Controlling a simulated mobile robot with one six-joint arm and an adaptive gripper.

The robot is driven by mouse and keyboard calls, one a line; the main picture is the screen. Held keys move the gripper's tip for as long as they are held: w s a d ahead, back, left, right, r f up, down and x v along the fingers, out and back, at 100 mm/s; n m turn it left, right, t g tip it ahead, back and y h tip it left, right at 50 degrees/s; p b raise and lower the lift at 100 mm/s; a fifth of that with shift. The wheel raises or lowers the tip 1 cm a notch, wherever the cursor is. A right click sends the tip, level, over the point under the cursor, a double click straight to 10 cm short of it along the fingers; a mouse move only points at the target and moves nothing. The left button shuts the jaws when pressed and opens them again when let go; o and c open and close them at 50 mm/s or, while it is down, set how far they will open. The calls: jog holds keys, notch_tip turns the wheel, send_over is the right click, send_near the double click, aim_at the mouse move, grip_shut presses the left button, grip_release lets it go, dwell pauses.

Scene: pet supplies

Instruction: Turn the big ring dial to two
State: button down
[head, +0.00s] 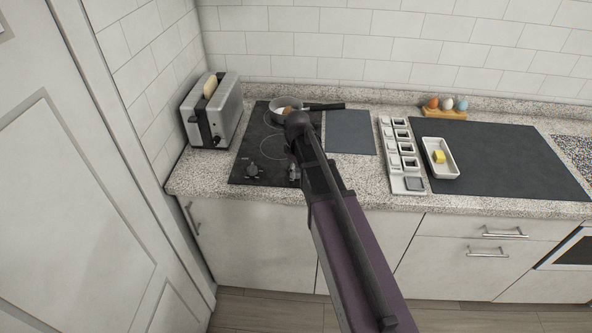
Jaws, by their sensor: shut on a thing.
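The black cooktop (243,150) lies on the counter, with ring outlines on its glass. A dark round dial (253,170) stands free near its front left corner. My gripper (293,174) is low at the cooktop's front right, beside my arm. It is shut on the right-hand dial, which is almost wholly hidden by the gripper. The markings are too small to read, so I cannot tell the setting of either dial or which ring each serves.
A pan (287,103) with food in it sits at the cooktop's back, its handle pointing right. A toaster (213,112) stands left. Right are a grey mat (349,132), a white rack (396,183), a white dish (439,170) and an egg holder (444,113).

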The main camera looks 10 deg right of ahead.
jog(key=m, duration=0.6)
jog(key=shift+w, duration=0.15)
jog(key=m, duration=0.6)
dwell(0.4)
jog(key=shift+c, duration=1.2)
grip_release()
jog(key=s+n, duration=0.4)
jog(key=s, duration=1.2)
jog(key=shift+s+a, duration=0.2)
jog(key=shift+a, duration=0.05)
